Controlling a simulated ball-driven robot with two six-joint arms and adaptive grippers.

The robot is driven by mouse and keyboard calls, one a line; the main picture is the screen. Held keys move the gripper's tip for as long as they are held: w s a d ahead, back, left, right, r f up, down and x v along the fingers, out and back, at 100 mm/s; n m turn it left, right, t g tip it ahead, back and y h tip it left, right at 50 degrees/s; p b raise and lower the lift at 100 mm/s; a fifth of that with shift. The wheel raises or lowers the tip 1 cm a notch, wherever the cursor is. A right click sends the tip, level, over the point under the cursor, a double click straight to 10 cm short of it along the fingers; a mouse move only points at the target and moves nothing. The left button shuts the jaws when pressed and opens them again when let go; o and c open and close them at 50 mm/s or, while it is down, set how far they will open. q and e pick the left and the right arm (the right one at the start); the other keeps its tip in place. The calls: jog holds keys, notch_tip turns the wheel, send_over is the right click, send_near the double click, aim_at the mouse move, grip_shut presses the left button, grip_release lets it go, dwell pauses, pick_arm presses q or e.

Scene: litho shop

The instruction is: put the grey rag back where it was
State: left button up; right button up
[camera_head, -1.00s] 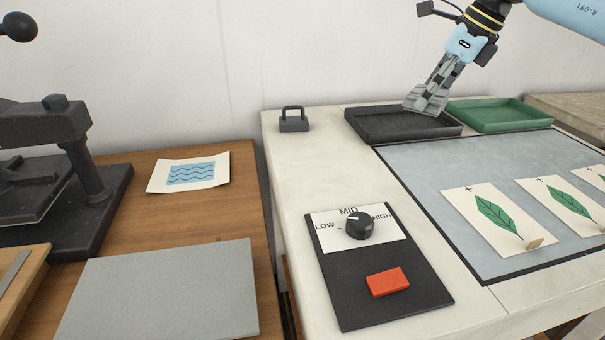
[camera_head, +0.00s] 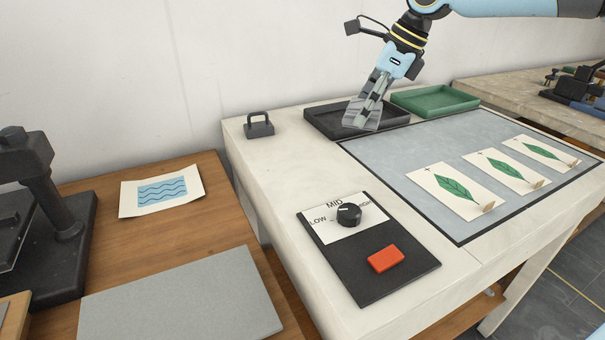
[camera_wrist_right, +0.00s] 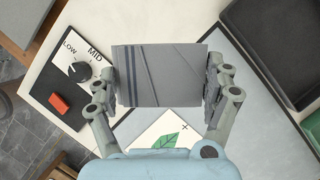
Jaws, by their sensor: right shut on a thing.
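The grey rag (camera_wrist_right: 160,75) has darker stripes near one end. It lies between the two fingers of my right gripper (camera_wrist_right: 160,82), which is shut on it. In the head view my right gripper (camera_head: 368,108) points down in front of the black tray (camera_head: 318,122), and the rag (camera_head: 360,123) shows as a grey patch at its fingertips. The wrist view shows the rag held above the white table, with the control panel to its left and the black tray (camera_wrist_right: 285,50) to its right. My left gripper is not in view.
A green tray (camera_head: 435,99) stands right of the black one. A black weight (camera_head: 259,128) stands left of it. A grey mat (camera_head: 470,215) holds leaf prints (camera_head: 455,190). A control panel (camera_head: 385,280) has a knob (camera_head: 348,214) and a red button (camera_head: 386,258). Bare white tabletop (camera_head: 275,185) lies left.

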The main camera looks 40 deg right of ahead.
jog(key=shift+s+d+f, duration=0.2)
jog(key=shift+s+f, duration=0.05)
jog(key=shift+s, duration=0.15)
jog(key=shift+a+f, duration=0.1)
jog(key=shift+f, duration=0.05)
jog(key=w+a+f+b, duration=0.1)
jog(key=b, duration=0.1)
jog(key=a+f+b, duration=0.1)
jog(key=b, duration=0.1)
jog(key=shift+w+a+f, duration=0.1)
jog(key=shift+w+a, duration=0.2)
jog(key=shift+w, duration=0.1)
jog(key=b, duration=0.1)
send_over(304, 175)
jog(key=s, duration=0.1)
jog(key=f, duration=0.4)
jog(key=shift+d+f, duration=0.2)
jog(key=shift+d, duration=0.15)
notch_tip(304, 175, down, 4)
jog(key=shift+f, duration=0.15)
jog(key=o, duration=1)
jog(key=shift+c, duration=0.2)
